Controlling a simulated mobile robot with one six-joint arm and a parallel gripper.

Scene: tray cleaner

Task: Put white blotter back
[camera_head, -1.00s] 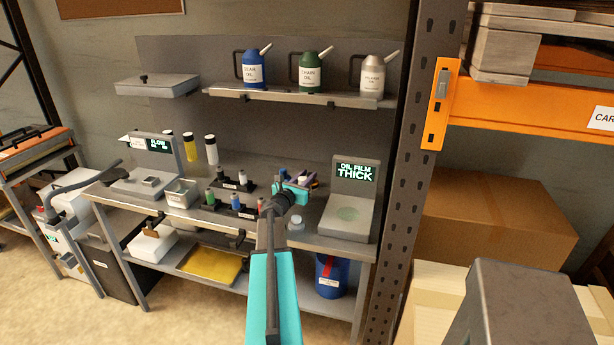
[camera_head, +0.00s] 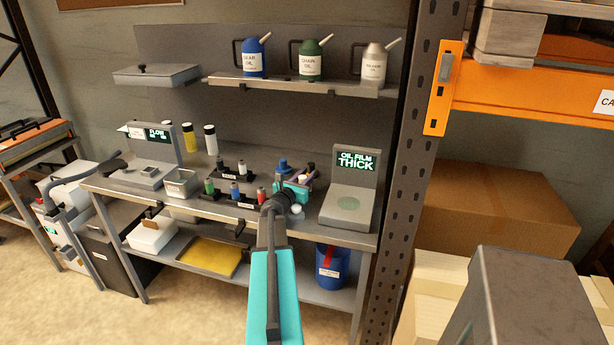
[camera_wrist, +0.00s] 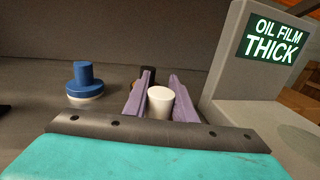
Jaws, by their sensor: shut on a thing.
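My gripper (camera_head: 299,184) is over the right part of the workbench top, left of the oil film tester. In the wrist view its purple fingers (camera_wrist: 152,88) are shut on the white blotter, whose pale round handle (camera_wrist: 160,103) shows between them. The blotter's lower part is hidden, so I cannot tell whether it touches the bench. A blue-handled blotter (camera_wrist: 82,78) with a pale base stands upright to the left, apart from the gripper. It also shows just behind the gripper in the head view (camera_head: 283,165). A dark object (camera_wrist: 149,76) is partly hidden behind the fingers.
The oil film tester (camera_head: 350,190) reads THICK and stands close on the right. Racks of small bottles (camera_head: 234,191) are to the left. A small pale round object (camera_head: 297,210) is near the bench's front edge. A shelf (camera_head: 300,86) with oil cans is above.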

